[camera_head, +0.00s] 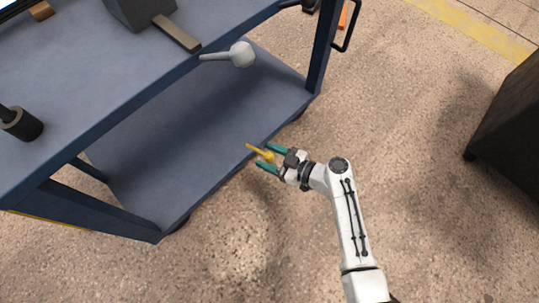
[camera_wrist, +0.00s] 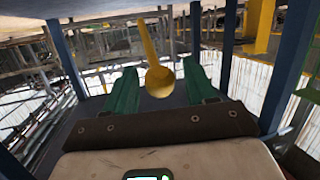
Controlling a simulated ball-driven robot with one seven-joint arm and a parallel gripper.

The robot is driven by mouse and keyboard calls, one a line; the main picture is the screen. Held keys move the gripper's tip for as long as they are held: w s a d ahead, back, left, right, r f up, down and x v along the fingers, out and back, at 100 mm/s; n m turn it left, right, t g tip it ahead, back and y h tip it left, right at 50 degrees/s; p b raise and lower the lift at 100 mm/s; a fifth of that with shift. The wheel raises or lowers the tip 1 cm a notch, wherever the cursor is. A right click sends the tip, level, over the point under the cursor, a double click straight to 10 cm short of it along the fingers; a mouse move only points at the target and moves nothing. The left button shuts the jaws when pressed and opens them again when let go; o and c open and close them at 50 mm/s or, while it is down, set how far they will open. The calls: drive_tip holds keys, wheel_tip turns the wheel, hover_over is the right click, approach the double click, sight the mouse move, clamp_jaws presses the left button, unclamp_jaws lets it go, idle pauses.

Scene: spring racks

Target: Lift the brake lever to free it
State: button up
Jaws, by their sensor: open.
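A yellow lever (camera_head: 253,150) with a rounded end juts out past the near edge of the blue cart's lower shelf. I take it as the brake lever. My gripper (camera_head: 264,156) is open, with one green finger on each side of the lever's rounded end. In the wrist view the yellow lever (camera_wrist: 158,82) comes down from the top, its rounded end between the two green fingers of my gripper (camera_wrist: 162,68). Gaps show on both sides, so the fingers do not look closed on it. Where the lever joins the cart is not clear.
The blue cart (camera_head: 150,95) has an upper and a lower shelf. A grey lever with a ball end (camera_head: 242,54) sticks out at its upper edge. A dark cylinder (camera_head: 22,124) stands on top. A dark cabinet (camera_head: 512,115) stands at right. The floor between is clear.

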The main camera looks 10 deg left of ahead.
drive_tip(key=p+v, duration=0.2)
drive_tip(key=v, duration=0.8)
drive_tip(key=shift+d, duration=0.35)
drive_tip(key=shift+s, duration=0.2)
drive_tip(key=s+d+f+m+g+h, duration=0.1)
drive_tip(key=s+d+m+g+h, duration=0.4)
drive_tip(key=s+d, duration=0.55)
drive_tip(key=s+d+r+m+h, duration=0.9)
drive_tip(key=s+d, duration=0.2)
drive_tip(key=s, duration=0.1)
wheel_tip(320, 180, up, 31)
drive_tip(key=p, duration=3.2)
drive_tip(key=shift+w+a, duration=0.1)
